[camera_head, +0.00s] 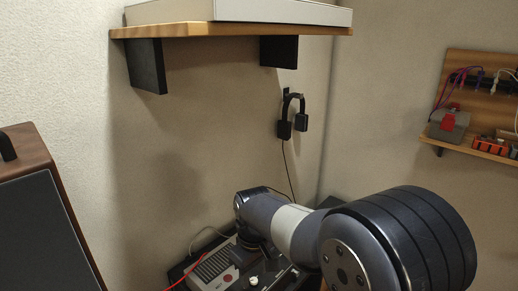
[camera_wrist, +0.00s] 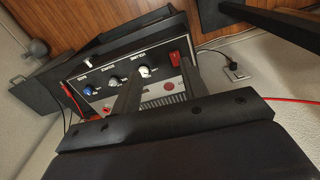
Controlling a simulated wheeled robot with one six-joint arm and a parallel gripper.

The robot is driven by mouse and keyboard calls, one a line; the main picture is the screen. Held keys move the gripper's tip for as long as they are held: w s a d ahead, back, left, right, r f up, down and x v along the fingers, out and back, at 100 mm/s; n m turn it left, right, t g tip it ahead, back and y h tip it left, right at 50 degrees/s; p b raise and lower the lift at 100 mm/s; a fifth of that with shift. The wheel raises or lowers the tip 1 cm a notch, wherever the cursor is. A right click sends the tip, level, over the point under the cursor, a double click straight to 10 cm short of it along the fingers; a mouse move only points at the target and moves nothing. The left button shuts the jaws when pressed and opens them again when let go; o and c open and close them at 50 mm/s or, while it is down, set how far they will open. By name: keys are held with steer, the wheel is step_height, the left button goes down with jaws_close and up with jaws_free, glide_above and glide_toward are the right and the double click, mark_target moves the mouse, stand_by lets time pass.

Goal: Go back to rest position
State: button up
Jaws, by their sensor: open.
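My gripper (camera_wrist: 162,68) shows in the wrist view as two dark fingers, apart, with no object held between them. Behind the fingers is a dark control panel (camera_wrist: 103,88) with several knobs, a red switch (camera_wrist: 180,60) and a grille. How far the fingertips are from the panel is hard to tell. In the head view my arm reaches over a grey device with a grille (camera_head: 215,267) at bottom centre. My arm hides much of that area, and the fingers cannot be made out there.
A wooden shelf (camera_head: 225,30) on dark brackets is above, with headphones (camera_head: 292,117) hanging below its right end. A brown-sided cabinet (camera_head: 45,215) stands at left. A wall rack (camera_head: 480,105) with cables is at right. A red cable (camera_head: 200,262) lies near the device.

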steer(key=s+d+r+m+t+p, duration=0.1)
steer(key=s+d+r+m+p, duration=0.1)
steer(key=s+d, duration=0.6)
steer(key=s+d+r+m+t+p, duration=0.1)
steer(key=s+d+r+p, duration=0.3)
steer(key=s, duration=0.9)
steer(key=shift+d+r+m+p, duration=0.35)
steer(key=shift+d+m+p, duration=0.35)
steer(key=shift+d+p, duration=1.3)
steer(key=shift+d+r+b, duration=0.1)
steer(key=shift+d+b, duration=0.35)
steer(key=shift+b, duration=0.05)
